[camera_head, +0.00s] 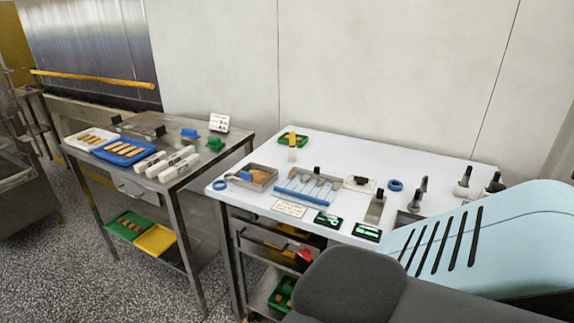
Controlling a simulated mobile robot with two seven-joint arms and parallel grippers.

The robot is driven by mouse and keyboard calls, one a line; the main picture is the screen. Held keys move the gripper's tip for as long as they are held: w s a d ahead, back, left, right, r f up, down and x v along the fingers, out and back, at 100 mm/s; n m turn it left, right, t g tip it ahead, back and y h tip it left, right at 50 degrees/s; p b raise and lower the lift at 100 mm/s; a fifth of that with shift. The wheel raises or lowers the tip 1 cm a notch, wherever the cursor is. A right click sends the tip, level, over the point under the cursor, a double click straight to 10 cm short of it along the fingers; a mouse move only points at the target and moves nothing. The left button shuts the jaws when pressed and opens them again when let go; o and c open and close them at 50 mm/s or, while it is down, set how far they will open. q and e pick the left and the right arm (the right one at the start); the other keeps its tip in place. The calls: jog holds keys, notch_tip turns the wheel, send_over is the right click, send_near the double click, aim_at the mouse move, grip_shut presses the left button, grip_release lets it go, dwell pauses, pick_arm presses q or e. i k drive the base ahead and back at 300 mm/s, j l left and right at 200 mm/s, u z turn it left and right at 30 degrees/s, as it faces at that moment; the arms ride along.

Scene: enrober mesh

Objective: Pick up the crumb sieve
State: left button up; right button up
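I cannot tell for certain which thing is the crumb sieve. A shallow metal pan (264,184) with brown contents stands at the left of the white-topped table (340,150), with a blue handle-like piece (245,175) at its left end. A blue ring (219,185) lies beside it at the table's left edge. A metal rack (312,181) with a blue front bar (300,197) lies to the pan's right. Any mesh is too small to make out. Neither of my grippers is in view.
A metal table (190,177) at the left holds a white tray (76,142), a blue tray (107,158) and white bars. Several upright tools stand at the white table's right. Its near right part is hidden. Bins sit on lower shelves. Speckled floor lies free at lower left.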

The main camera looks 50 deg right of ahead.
aim_at(257, 178)
jog(key=z, duration=1.45)
